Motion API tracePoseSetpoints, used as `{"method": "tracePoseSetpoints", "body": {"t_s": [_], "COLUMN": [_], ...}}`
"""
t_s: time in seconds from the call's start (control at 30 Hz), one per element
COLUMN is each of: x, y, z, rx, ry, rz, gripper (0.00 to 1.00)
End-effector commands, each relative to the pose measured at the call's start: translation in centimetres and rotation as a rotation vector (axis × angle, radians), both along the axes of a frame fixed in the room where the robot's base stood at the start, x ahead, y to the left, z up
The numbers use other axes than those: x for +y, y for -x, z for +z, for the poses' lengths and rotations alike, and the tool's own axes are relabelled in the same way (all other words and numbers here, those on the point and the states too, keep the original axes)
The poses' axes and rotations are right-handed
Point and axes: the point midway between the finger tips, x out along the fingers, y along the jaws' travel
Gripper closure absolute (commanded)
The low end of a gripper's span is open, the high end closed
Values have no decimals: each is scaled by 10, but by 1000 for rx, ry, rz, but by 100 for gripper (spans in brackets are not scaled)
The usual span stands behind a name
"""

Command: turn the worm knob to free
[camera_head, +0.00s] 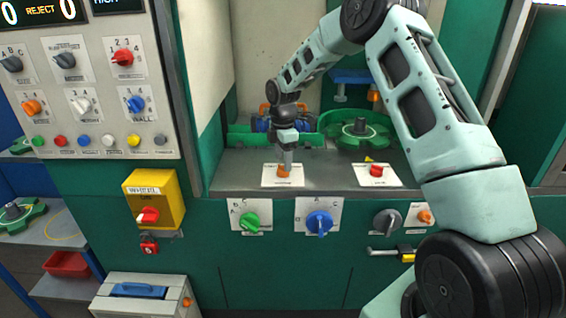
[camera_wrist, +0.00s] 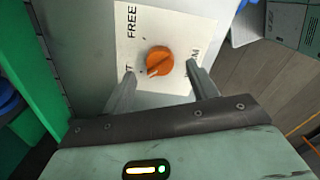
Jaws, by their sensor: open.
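The orange knob (camera_wrist: 159,61) sits on a white plate (camera_wrist: 150,20) in the wrist view. A pale mark on it faces the lower left, towards a label ending in T. FREE is printed at the plate's upper left; a label ending in M is at the right, both lower labels partly covered by my fingers. My gripper (camera_wrist: 160,72) is open, one finger on each side of the knob with gaps showing. In the head view my gripper (camera_head: 285,158) points down over the orange knob (camera_head: 283,171) on the bench ledge; the fingers hide part of it.
A red knob (camera_head: 376,170) on its own plate stands to the right. A green handwheel (camera_head: 358,135) is behind it. Green (camera_head: 249,221) and blue (camera_head: 319,223) knobs are on the front panel below. A yellow box (camera_head: 153,199) is at the left.

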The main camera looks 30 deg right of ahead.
Motion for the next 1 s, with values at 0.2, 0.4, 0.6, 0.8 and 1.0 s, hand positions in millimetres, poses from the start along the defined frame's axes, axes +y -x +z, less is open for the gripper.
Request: {"method": "tracePoseSetpoints", "body": {"t_s": [0.2,0.4,0.6,0.8,1.0], "x": [0,0,0,0,0], "y": [0,0,0,0,0], "z": [-25,-31,-31,-31,-31], "rx": [2,0,0,0,0], "ry": [1,1,1,1,1], "rz": [1,1,1,1,-9], "gripper": [42,42,44,86,86]}}
